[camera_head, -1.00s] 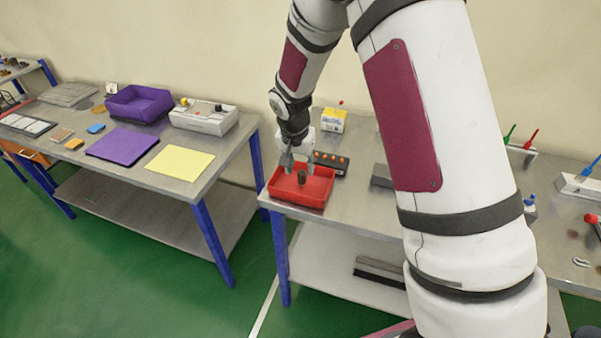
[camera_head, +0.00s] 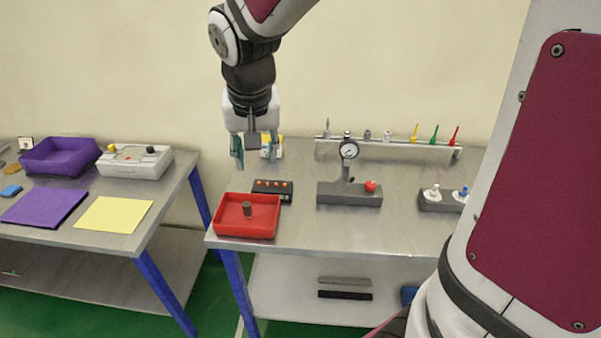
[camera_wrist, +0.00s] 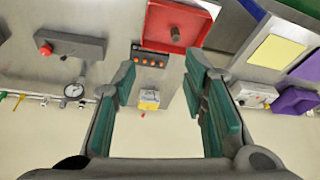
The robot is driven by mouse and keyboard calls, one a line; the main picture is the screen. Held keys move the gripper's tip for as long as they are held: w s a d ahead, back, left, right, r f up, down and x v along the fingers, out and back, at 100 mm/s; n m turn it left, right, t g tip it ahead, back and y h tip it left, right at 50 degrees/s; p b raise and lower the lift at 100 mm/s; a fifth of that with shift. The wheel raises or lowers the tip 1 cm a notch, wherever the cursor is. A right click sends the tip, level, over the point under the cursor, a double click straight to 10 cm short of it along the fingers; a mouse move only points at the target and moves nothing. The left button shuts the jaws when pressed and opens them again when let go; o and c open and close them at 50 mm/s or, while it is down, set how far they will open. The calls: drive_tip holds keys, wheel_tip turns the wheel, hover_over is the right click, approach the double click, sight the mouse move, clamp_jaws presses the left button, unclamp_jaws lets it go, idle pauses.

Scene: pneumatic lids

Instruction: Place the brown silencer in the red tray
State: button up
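The brown silencer (camera_head: 247,209) stands upright inside the red tray (camera_head: 231,229), near its middle. The tray sits at the front left corner of the right-hand table. My gripper (camera_head: 255,160) is raised above and behind the tray, apart from it, with its fingers spread and nothing between them. In the wrist view my gripper (camera_wrist: 165,100) shows its green finger pads wide apart. The silencer (camera_wrist: 176,32) and the red tray (camera_wrist: 196,40) appear beyond the fingers at the top of that view.
A dark block with orange buttons (camera_head: 272,189) stands behind the tray. A gauge (camera_head: 349,150) on a grey block stands to the right. A rail with coloured tools (camera_head: 390,142) runs along the back. A purple tray (camera_head: 60,157) is on the left table. Bare tabletop lies right of the tray.

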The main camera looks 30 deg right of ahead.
drive_tip(key=s+r+n+t, duration=0.1)
drive_tip(key=s+r+n, duration=0.1)
drive_tip(key=s, duration=0.7)
drive_tip(key=s+r+n+t+y, duration=0.1)
drive_tip(key=s+r, duration=0.3)
drive_tip(key=s, duration=0.5)
drive_tip(key=shift+s+r+n, duration=0.35)
drive_tip(key=shift+r+n, duration=0.05)
drive_tip(key=shift+n, duration=0.4)
drive_tip(key=shift+d, duration=0.1)
